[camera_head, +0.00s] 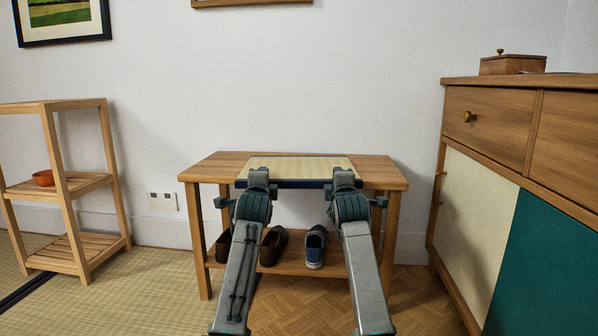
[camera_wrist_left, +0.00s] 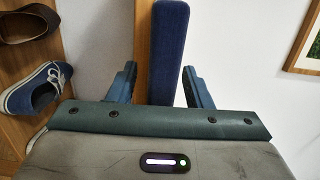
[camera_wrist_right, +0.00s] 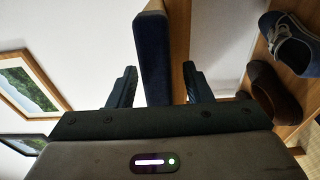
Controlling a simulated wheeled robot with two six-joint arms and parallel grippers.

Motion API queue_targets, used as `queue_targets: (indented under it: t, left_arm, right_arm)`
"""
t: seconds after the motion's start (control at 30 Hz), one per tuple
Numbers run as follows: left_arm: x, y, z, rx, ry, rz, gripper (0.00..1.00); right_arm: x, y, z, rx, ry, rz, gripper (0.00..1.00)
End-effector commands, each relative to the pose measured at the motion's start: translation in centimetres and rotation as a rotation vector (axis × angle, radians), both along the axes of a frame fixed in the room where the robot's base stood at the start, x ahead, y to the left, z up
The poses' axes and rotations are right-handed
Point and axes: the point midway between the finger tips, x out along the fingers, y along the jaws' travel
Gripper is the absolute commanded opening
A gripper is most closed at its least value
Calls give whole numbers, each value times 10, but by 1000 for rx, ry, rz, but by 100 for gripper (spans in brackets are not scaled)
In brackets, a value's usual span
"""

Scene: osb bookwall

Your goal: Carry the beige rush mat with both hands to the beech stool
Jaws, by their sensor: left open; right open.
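The beige rush mat (camera_head: 302,168) has a dark blue border and lies flat on a wooden bench (camera_head: 207,168), its front edge at the bench's front. My left gripper (camera_head: 258,180) and right gripper (camera_head: 343,180) are at the left and right parts of that front edge. Both are open. In the left wrist view the blue border (camera_wrist_left: 168,45) stands between the spread fingers, with gaps to both sides. In the right wrist view the border (camera_wrist_right: 152,65) is likewise between the fingers. I cannot tell whether this bench is the beech stool; no other stool is in view.
Brown shoes (camera_head: 272,246) and a blue sneaker (camera_head: 315,247) stand on the bench's lower shelf. A sideboard (camera_head: 488,115) with a wooden box (camera_head: 512,65) is at right. Floor is free left of the bench.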

Motion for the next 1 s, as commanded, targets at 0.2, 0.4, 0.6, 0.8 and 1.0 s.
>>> queue_targets:
  t: [0.2,0.4,0.6,0.8,1.0]
  left_arm:
    - [0,0,0,0,0,0,32]
    - [0,0,0,0,0,0,0]
    - [0,0,0,0,0,0,0]
    - [0,0,3,0,-2,0,0]
    - [0,-1,13,0,-3,-1,0]
  right_arm:
    - [0,0,0,0,0,0,32]
    - [0,0,0,0,0,0,0]
    - [0,0,0,0,1,0,0]
    - [-1,0,3,1,-2,1,0]
    - [-1,0,13,1,-2,1,0]
